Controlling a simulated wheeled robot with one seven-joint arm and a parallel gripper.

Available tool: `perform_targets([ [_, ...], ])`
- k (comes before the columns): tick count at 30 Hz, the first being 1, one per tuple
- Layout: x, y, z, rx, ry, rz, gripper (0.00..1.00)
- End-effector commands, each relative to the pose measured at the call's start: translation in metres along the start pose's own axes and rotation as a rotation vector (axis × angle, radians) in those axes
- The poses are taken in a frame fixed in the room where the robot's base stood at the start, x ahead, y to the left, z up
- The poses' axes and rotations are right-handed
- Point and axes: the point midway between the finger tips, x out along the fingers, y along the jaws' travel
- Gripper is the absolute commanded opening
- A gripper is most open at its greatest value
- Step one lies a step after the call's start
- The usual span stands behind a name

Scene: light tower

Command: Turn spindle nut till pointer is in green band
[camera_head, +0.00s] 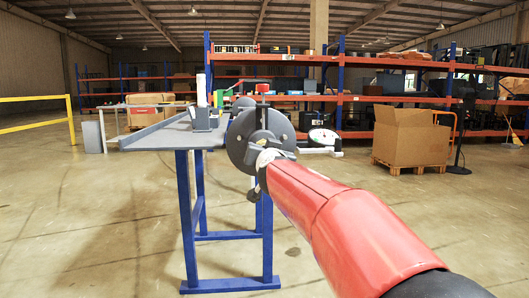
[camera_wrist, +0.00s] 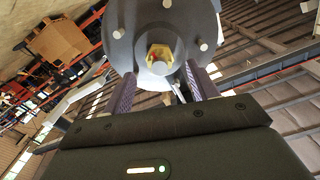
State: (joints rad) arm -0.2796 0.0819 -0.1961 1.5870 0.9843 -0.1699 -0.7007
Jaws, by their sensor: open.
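The spindle nut (camera_wrist: 158,52) is a brass-coloured hex nut at the centre of a grey round disc (camera_wrist: 140,15) with several pale studs. I cannot tell if the fingers touch the nut. In the head view the disc (camera_head: 239,139) stands at the table's near end, and my arm hides the nut. A white round dial (camera_head: 323,136) is right of the disc; its pointer and green band are too small to read.
A cardboard box (camera_head: 412,145) on a pallet stands at the right, with orange shelving (camera_head: 370,98) behind.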

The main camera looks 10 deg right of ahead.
Motion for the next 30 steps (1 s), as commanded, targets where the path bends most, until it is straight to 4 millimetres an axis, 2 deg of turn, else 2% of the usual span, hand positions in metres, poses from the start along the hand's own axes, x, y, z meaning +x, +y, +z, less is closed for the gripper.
perform_targets([
  [1,0.009,0.001,0.001,-0.001,0.000,0.002,0.59],
  [6,0.028,0.001,0.000,0.001,-0.001,0.001,0.59],
  [17,0.033,0.000,0.000,0.001,0.000,-0.001,0.59],
  [27,0.033,0.000,0.000,0.001,-0.001,-0.001,0.14],
  [30,0.033,0.000,0.000,0.002,-0.001,-0.001,0.14],
])
